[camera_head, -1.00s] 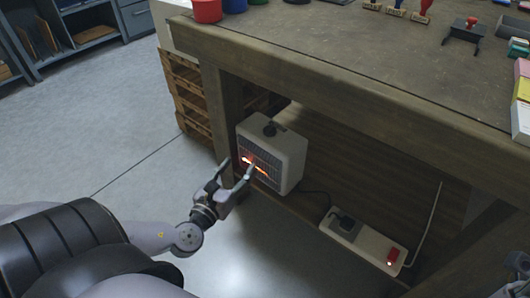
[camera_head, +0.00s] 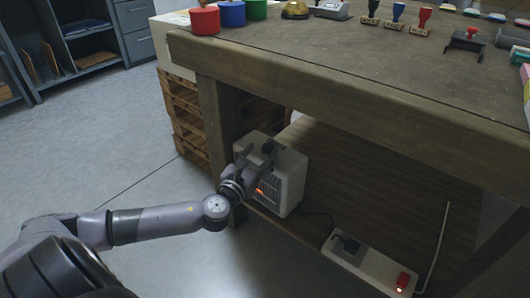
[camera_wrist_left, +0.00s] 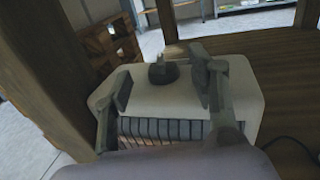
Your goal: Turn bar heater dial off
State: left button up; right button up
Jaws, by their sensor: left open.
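The bar heater (camera_head: 291,180) is a white box with a front grille on the low shelf under the workbench. An orange glow shows behind its grille. Its dark dial (camera_wrist_left: 163,70) stands on the top face in the left wrist view, and is partly visible in the head view (camera_head: 268,146). My left gripper (camera_head: 256,156) is open at the heater's front top edge. In the left wrist view its two fingers (camera_wrist_left: 162,91) are spread on either side of the dial, which lies a little beyond them. I cannot tell whether they touch the heater. My right gripper is not in view.
A white power strip (camera_head: 371,264) with a black plug and a lit red switch lies right of the heater. The workbench edge (camera_head: 350,95) overhangs the heater. A wooden leg and pallets (camera_head: 186,120) stand to the left.

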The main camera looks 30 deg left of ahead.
aim_at(265, 147)
pick_arm(q)
jog(key=shift+w+a+b, duration=0.15)
jog(key=shift+w+b, duration=0.05)
jog(key=shift+w, duration=0.65)
jog(key=shift+w+a+b, duration=0.1)
jog(key=shift+w+b, duration=0.1)
jog(key=shift+w, duration=0.6)
jog(key=shift+c, duration=0.4)
